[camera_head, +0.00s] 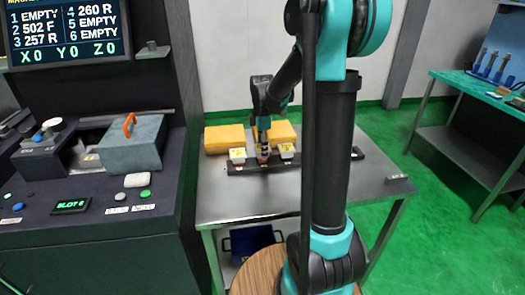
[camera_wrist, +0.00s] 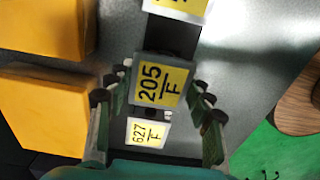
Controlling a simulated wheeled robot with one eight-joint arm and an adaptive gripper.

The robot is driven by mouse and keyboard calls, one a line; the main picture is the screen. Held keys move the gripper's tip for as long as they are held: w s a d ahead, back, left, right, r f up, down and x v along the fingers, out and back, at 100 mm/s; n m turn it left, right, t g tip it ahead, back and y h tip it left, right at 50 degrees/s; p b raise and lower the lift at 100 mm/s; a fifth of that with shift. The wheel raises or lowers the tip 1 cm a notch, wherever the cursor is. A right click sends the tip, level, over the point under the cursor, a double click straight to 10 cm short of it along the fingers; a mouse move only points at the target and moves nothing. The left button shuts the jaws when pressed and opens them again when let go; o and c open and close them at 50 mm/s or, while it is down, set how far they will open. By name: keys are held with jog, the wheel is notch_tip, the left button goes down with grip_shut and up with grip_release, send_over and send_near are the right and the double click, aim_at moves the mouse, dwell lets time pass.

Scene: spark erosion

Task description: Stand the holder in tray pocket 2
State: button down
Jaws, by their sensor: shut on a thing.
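My gripper (camera_head: 263,142) (camera_wrist: 160,95) is shut on a holder with a yellow label reading 205 F (camera_wrist: 162,82). The fingers lie on both sides of it in the wrist view. The dark tray (camera_head: 325,160) is a long bar on the metal table, and my gripper is over its left half. Two other holders with yellow-and-white tops, one left (camera_head: 237,155) and one right (camera_head: 287,151), stand at the tray on either side of my gripper. One label in the wrist view reads 627 F (camera_wrist: 146,133). I cannot tell whether the held holder touches the tray; pocket numbers are not legible.
Two yellow blocks, left (camera_head: 224,139) and right (camera_head: 283,134), lie behind the tray. The machine console (camera_head: 75,225) stands left, with a grey box (camera_head: 133,145) and a SLOT 6 display (camera_head: 70,206). A wall screen (camera_head: 67,30) lists slots. The table (camera_head: 330,195) is clear in front.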

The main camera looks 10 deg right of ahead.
jog(key=shift+f, duration=0.45)
jog(key=shift+f, duration=0.15)
jog(key=c, duration=0.6)
grip_release()
notch_tip(320, 180, up, 12)
jog(key=shift+r, duration=0.15)
